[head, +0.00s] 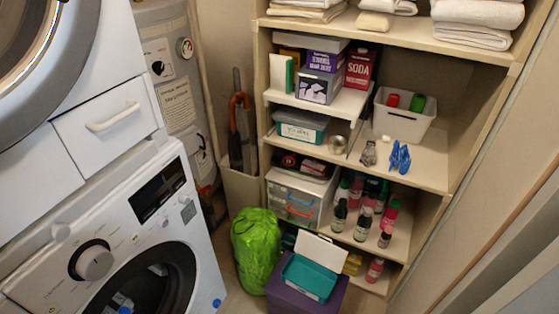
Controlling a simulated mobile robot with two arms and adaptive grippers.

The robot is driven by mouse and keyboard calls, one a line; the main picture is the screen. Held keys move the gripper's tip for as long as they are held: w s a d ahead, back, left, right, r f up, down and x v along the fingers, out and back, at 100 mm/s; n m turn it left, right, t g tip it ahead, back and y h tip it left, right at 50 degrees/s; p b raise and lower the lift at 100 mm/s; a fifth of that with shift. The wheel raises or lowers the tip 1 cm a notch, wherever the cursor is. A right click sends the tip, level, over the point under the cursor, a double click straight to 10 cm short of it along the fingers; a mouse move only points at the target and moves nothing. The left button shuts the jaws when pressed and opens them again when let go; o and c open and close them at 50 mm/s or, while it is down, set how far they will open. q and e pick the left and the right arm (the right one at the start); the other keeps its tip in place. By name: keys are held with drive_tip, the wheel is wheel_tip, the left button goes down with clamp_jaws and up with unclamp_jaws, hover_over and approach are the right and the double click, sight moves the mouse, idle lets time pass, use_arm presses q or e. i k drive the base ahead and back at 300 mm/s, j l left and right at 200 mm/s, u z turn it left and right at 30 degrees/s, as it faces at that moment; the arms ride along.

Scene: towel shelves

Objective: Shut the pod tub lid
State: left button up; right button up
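An open teal tub (310,279), which looks like the pod tub, sits on a purple box near the floor at the bottom middle of the head view. Its white lid (318,250) is raised and leans back behind the opening. The inside looks teal, and I cannot make out what it holds. Neither of my grippers is in view.
The purple box (340,300) stands in front of the shelves. A bright green bag (256,250) is just left of the tub. Shelves (425,172) with bottles and boxes rise behind. A white washing machine (120,245) fills the left side.

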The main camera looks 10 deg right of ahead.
sight(331, 257)
drive_tip(key=z, duration=0.75)
